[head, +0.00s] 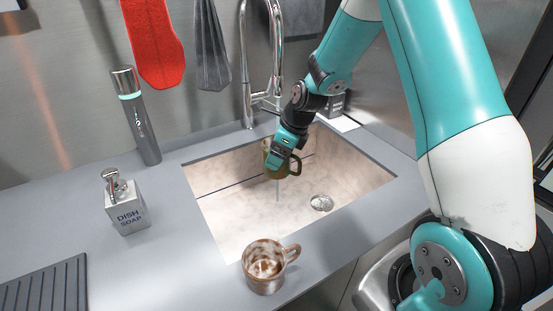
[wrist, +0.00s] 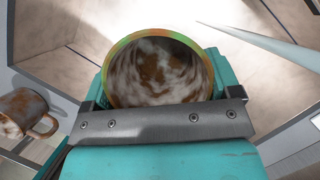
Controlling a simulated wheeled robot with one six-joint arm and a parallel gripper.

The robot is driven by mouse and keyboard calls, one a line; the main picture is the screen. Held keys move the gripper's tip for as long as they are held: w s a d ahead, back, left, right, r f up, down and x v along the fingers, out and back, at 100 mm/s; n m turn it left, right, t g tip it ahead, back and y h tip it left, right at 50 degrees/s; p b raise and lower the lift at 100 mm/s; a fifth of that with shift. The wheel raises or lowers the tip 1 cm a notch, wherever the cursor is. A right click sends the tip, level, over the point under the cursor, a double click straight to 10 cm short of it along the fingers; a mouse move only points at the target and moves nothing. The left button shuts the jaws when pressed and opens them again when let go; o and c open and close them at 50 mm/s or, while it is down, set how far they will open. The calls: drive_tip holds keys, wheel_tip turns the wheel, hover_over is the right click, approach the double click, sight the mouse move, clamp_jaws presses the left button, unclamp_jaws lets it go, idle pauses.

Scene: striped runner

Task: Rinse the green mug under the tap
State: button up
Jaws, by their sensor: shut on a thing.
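The green mug (head: 275,172) is held over the sink (head: 235,215), below the tap (head: 277,75). My gripper (head: 284,154) is shut on it. The wrist view looks into the mug (wrist: 155,72): its rim is green and brown and white smears cover the inside. A thin pale streak, which looks like running water (head: 278,190), shows below the mug in the head view. In the wrist view a similar pale streak (wrist: 262,42) passes to the right of the mug, apart from its mouth. The mug's far side is hidden.
A brown-smeared mug (head: 262,281) stands on the counter at the sink's front edge. A dish soap bottle (head: 126,207), a dark flask (head: 139,125) and a ribbed mat (head: 45,290) are to the left. A red mitt (head: 153,45) and grey cloth (head: 211,50) hang behind.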

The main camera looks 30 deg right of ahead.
drive_tip(key=w+d+f, duration=0.1)
drive_tip(key=w+d, duration=0.4)
drive_tip(key=w, duration=0.1)
drive_tip(key=shift+w+f, duration=0.15)
drive_tip(key=shift+f, duration=0.1)
idle(0.5)
drive_tip(key=shift+s+d+p, duration=0.4)
drive_tip(key=shift+d+p, duration=0.05)
drive_tip(key=shift+a, duration=0.1)
drive_tip(key=shift+w+a+p, duration=0.3)
drive_tip(key=shift+w+a, duration=0.1)
drive_tip(key=shift+s+d, duration=0.1)
idle(0.4)
